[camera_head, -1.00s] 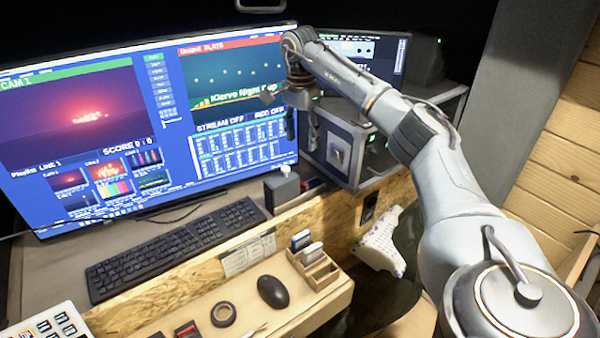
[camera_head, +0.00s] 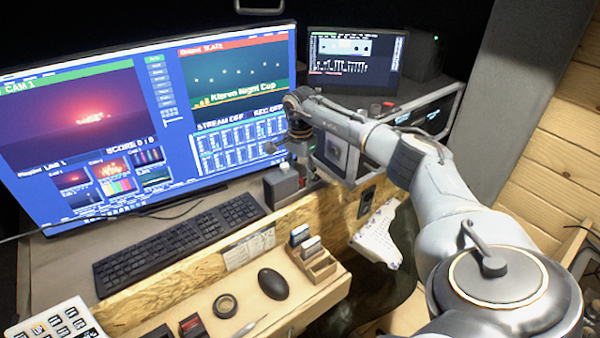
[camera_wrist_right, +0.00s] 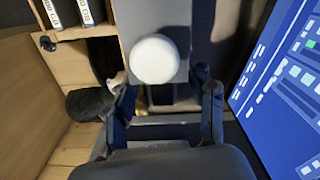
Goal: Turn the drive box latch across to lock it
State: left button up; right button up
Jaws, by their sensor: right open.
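My right gripper (camera_head: 295,160) is open and points down just above and beside a small grey box (camera_head: 283,190) on the desk, right of the keyboard. In the right wrist view the open fingers (camera_wrist_right: 160,80) stand either side of a pale round knob (camera_wrist_right: 155,58) on a grey surface, with nothing gripped. Contact cannot be told. My left gripper is out of view.
A large monitor (camera_head: 130,120) stands close left of the gripper, with a keyboard (camera_head: 178,240) before it. A wooden card holder (camera_head: 318,264), mouse (camera_head: 273,284) and tape roll (camera_head: 224,306) lie on the front ledge. A small screen (camera_head: 355,62) stands behind.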

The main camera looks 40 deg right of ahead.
aim_at(300, 178)
jog(key=shift+f, duration=0.1)
grip_shut()
jog(key=shift+m, duration=1.4)
grip_release()
notch_tip(300, 178, up, 12)
dwell(0.3)
